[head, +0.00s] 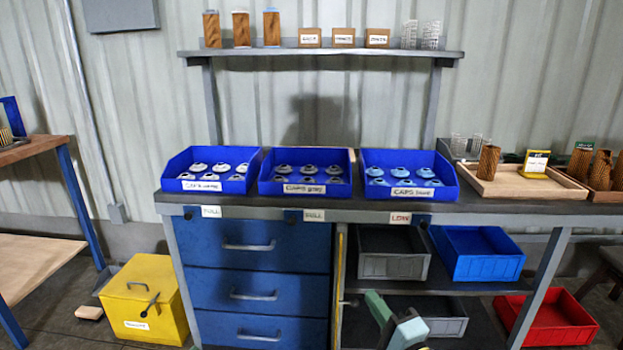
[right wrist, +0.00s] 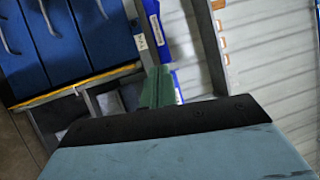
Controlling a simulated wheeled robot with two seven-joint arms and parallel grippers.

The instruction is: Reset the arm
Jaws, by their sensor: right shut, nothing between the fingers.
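My right gripper (head: 375,299) shows at the bottom of the head view, low in front of the bench and its grey bins. Its green fingers are together, with nothing held. In the right wrist view the green fingers (right wrist: 158,80) point up past the dark edge of my pale teal gripper body. My left gripper is in neither view.
The bench top (head: 330,208) carries a left blue bin (head: 210,187), a middle blue bin (head: 305,189) and a right blue bin (head: 408,191) with caps. Blue drawers (head: 250,275), a grey bin (head: 393,268) and a red bin (head: 565,335) are below. A yellow box (head: 150,290) stands left.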

